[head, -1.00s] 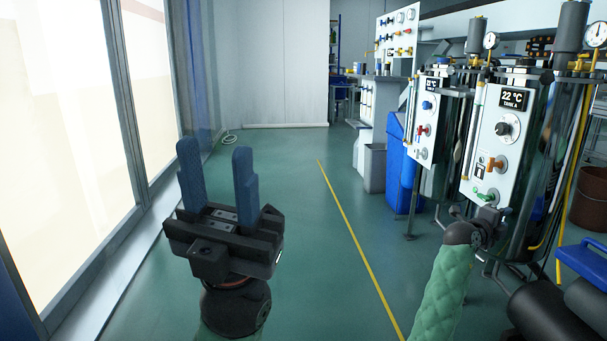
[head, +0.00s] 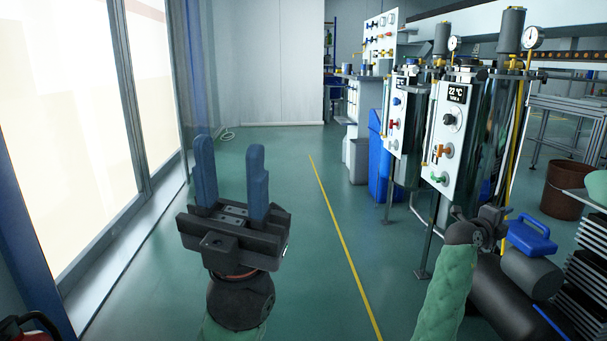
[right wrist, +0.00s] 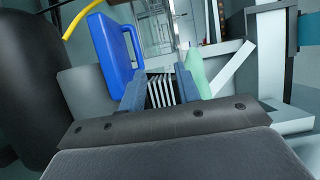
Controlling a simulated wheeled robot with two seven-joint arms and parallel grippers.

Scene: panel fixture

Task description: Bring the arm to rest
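My left gripper (head: 231,185) is raised over the floor at the left in the head view. Its two blue fingers point up, apart and empty. My right gripper (head: 491,226) is seen from behind in the head view, low and right of the tank panel; its fingers are hidden there. In the right wrist view its two blue fingers (right wrist: 160,88) stand apart, with nothing seen held between them. The Tank A panel (head: 447,135) carries a 22 °C display, a black dial (head: 449,119), an orange handle (head: 442,151) and a green handle (head: 438,178).
A second panel (head: 396,118) with blue and red knobs stands behind. A blue jerrycan (head: 531,236) is near my right gripper and shows left of its fingers in the wrist view (right wrist: 113,52). A brown bucket (head: 567,189) stands right.

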